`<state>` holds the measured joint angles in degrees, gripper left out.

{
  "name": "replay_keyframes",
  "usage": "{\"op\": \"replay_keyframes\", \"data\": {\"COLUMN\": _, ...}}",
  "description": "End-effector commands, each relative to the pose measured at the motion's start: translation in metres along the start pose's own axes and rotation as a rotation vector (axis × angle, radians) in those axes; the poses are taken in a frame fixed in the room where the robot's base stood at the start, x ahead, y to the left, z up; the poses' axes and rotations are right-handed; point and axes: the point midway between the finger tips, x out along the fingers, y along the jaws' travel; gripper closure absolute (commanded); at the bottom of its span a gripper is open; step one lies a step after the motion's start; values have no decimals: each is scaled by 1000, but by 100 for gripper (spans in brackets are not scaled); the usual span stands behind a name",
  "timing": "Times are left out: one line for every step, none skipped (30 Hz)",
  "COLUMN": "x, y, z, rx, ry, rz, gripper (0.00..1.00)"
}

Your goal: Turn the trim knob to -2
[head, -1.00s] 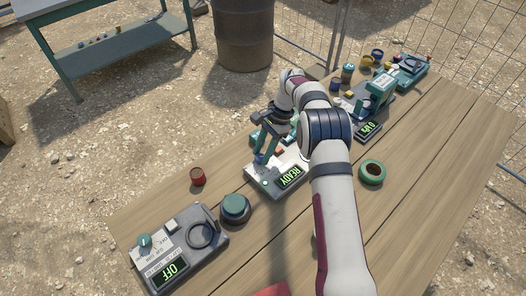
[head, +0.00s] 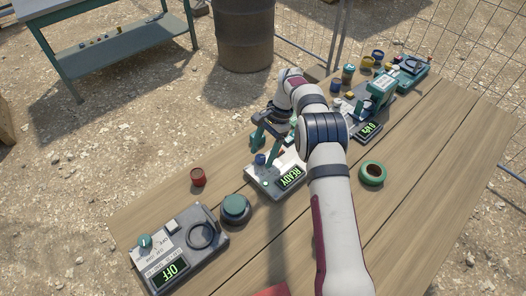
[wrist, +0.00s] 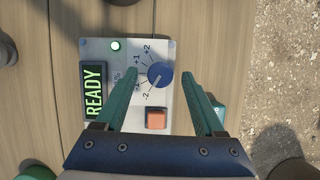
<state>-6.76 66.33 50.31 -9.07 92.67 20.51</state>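The trim knob (wrist: 160,75) is a blue round knob on a pale panel (wrist: 183,118), with marks from -2 to +2 around its left side. Its white pointer faces lower left, toward the -1 and -2 side; I cannot tell exactly which mark. The panel's display (wrist: 95,90) reads READY. My gripper (wrist: 158,78) is open, with one teal finger at each side of the knob in the wrist view and gaps between. In the head view the blue knob (head: 260,159) shows between the fingers of my gripper (head: 261,153).
An orange square button (wrist: 156,119) sits near the knob, and a lit green lamp (wrist: 115,45) is in the panel's corner.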

Motion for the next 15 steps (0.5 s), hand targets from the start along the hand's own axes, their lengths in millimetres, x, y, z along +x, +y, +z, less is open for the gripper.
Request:
{"op": "replay_keyframes", "data": {"x": 0, "y": 0, "z": 0, "rx": 0, "ry": 0, "rz": 0, "gripper": 30}}
{"op": "replay_keyframes", "data": {"x": 0, "y": 0, "z": 0, "rx": 0, "ry": 0, "rz": 0, "gripper": 30}}
{"op": "replay_keyframes", "data": {"x": 0, "y": 0, "z": 0, "rx": 0, "ry": 0, "rz": 0, "gripper": 30}}
{"op": "replay_keyframes", "data": {"x": 0, "y": 0, "z": 0, "rx": 0, "ry": 0, "rz": 0, "gripper": 30}}
{"op": "replay_keyframes", "data": {"x": 0, "y": 0, "z": 0, "rx": 0, "ry": 0, "rz": 0, "gripper": 30}}
{"op": "replay_keyframes", "data": {"x": 0, "y": 0, "z": 0, "rx": 0, "ry": 0, "rz": 0, "gripper": 30}}
{"op": "replay_keyframes", "data": {"x": -2, "y": 0, "z": 0, "rx": 0, "ry": 1, "rz": -1, "gripper": 30}}
{"op": "replay_keyframes", "data": {"x": -6, "y": 0, "z": 0, "rx": 0, "ry": 1, "rz": -2, "gripper": 30}}
{"op": "replay_keyframes", "data": {"x": -12, "y": -1, "z": 0, "rx": -1, "ry": 1, "rz": -3, "gripper": 30}}
{"op": "replay_keyframes", "data": {"x": -19, "y": -1, "z": 0, "rx": -1, "ry": 2, "rz": -3, "gripper": 30}}
{"op": "replay_keyframes", "data": {"x": -26, "y": -1, "z": 0, "rx": -1, "ry": 3, "rz": -5, "gripper": 30}}
{"op": "replay_keyframes", "data": {"x": -36, "y": -1, "z": -1, "rx": 0, "ry": 3, "rz": -4, "gripper": 30}}
{"op": "replay_keyframes", "data": {"x": -42, "y": -1, "z": -1, "rx": -1, "ry": 2, "rz": -4, "gripper": 30}}
{"op": "replay_keyframes", "data": {"x": -49, "y": -1, "z": -1, "rx": 0, "ry": 3, "rz": -3, "gripper": 30}}
{"op": "replay_keyframes", "data": {"x": -56, "y": -1, "z": -1, "rx": 0, "ry": 2, "rz": -4, "gripper": 30}}
